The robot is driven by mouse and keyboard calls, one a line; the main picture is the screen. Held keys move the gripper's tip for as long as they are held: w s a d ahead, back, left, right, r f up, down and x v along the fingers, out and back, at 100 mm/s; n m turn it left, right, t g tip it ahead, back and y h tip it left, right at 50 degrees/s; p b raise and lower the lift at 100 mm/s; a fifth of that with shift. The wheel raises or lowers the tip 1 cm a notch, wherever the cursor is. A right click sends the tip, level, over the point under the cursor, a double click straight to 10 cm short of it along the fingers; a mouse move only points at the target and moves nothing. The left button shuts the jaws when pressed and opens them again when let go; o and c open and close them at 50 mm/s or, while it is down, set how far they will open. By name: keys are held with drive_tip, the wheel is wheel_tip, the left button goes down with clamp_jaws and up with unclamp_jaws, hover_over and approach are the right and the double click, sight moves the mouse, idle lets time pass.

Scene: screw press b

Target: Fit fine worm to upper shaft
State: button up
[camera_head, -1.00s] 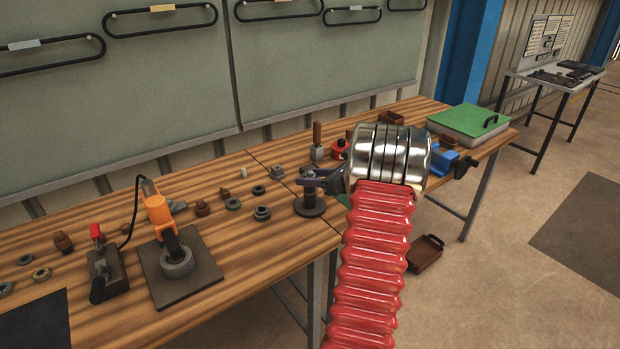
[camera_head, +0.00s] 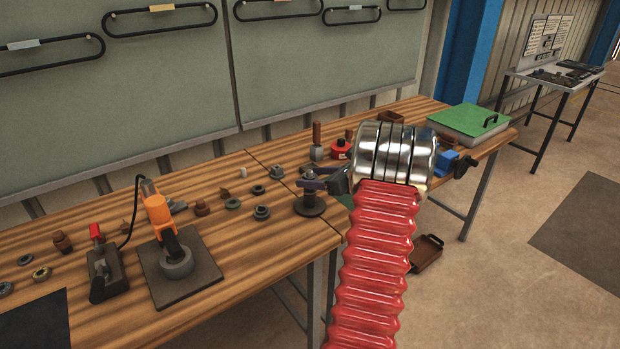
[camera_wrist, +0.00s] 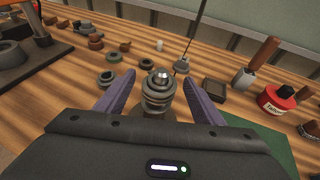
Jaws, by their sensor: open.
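My gripper (camera_head: 312,179) is open at the dark stand (camera_head: 310,207) near the bench's front edge. In the wrist view its two purple fingers (camera_wrist: 160,98) stand apart on either side of an upright ringed grey part (camera_wrist: 158,94). That part has a shiny metal tip, which looks like a shaft end. There are visible gaps between the fingers and the part. I cannot tell for certain which of its rings is the fine worm. The lower part of the stand is hidden by my gripper body in the wrist view.
Several loose rings and collars (camera_head: 262,212) lie on the bench left of the stand. An orange tool on a plate (camera_head: 180,290) stands further left. A red can (camera_head: 340,150), a wooden-handled tool (camera_head: 316,152) and a blue vise (camera_head: 448,161) stand to the right.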

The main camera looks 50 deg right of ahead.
drive_tip(key=v, duration=1.2)
drive_tip(key=shift+s, duration=0.15)
idle(0.6)
drive_tip(key=s+a+f+n+g+y, duration=0.1)
drive_tip(key=s+a+f+n+g, duration=0.25)
drive_tip(key=f+n, duration=0.2)
drive_tip(key=w+a+n+g+y, duration=0.15)
drive_tip(key=a+n+g, duration=0.45)
drive_tip(key=a, duration=1)
drive_tip(key=s+a+r+n+h, duration=0.1)
drive_tip(key=a+r+n, duration=0.3)
drive_tip(key=a+n, duration=0.4)
drive_tip(key=s+a+r+n+h, duration=0.1)
drive_tip(key=a+r+n, duration=0.3)
drive_tip(key=a, duration=1.2)
drive_tip(key=s+a+r+n+t+h, duration=0.1)
drive_tip(key=a+r+n, duration=0.2)
drive_tip(key=a+n, duration=0.9)
drive_tip(key=shift+s+r, duration=0.35)
drive_tip(key=shift+r, duration=0.05)
